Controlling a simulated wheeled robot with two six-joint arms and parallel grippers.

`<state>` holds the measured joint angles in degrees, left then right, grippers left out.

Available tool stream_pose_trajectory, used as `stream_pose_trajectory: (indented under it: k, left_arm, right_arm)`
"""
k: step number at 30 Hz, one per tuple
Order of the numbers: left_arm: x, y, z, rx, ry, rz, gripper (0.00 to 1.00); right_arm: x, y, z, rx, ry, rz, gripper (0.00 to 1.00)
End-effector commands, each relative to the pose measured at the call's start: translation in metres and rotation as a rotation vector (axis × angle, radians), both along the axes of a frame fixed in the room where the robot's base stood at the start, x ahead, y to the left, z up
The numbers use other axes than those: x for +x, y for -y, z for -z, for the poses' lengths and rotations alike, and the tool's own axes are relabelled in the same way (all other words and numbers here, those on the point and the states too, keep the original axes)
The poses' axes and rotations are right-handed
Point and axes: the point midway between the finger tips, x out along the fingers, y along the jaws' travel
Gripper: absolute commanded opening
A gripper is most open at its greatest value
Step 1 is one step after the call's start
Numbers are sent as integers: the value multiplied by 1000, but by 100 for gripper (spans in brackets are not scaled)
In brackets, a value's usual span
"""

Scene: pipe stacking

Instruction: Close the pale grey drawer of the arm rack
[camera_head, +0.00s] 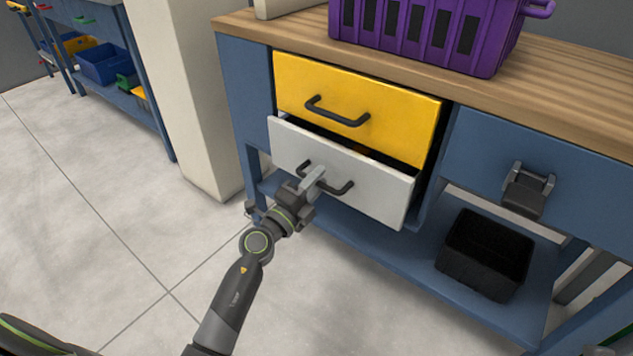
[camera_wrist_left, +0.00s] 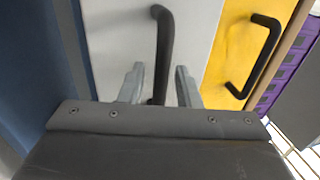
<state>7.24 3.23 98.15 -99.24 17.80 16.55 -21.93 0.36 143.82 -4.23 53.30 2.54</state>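The pale grey drawer (camera_head: 374,187) is the lower drawer of the blue workbench. It is partly pulled out, its front standing ahead of the yellow drawer above. Its black bar handle (camera_head: 339,188) is on its front. My left gripper (camera_head: 312,182) is at this handle. In the left wrist view the pale drawer front (camera_wrist_left: 195,35) fills the middle. The handle (camera_wrist_left: 164,45) runs between the two fingertips of my left gripper (camera_wrist_left: 160,80). The fingers are apart, with gaps seen beside the bar. My right gripper is not in view.
The yellow drawer (camera_head: 355,100) above looks shut. A purple crate (camera_head: 420,35) stands on the wooden top (camera_head: 560,75). A black bin (camera_head: 485,252) sits on the lower blue shelf (camera_head: 400,262). A pale pillar (camera_head: 185,90) stands left. The floor in front is clear.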

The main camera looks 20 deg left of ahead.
Motion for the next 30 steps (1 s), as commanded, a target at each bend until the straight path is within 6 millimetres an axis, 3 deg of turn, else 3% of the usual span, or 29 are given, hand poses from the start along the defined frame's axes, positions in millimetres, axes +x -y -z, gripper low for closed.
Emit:
stream_pose_trajectory:
  k: [8, 16, 24, 30]
  left_arm:
    - [2, 1, 0, 0, 0, 0, 30]
    - [1, 0, 0, 0, 0, 0, 0]
    - [2, 1, 0, 1, 0, 1, 0]
    - [25, 9, 0, 0, 0, 2, 0]
  right_arm:
    - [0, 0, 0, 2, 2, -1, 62]
    - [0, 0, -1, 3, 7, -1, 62]
    - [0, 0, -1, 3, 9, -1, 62]
    - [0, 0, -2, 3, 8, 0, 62]
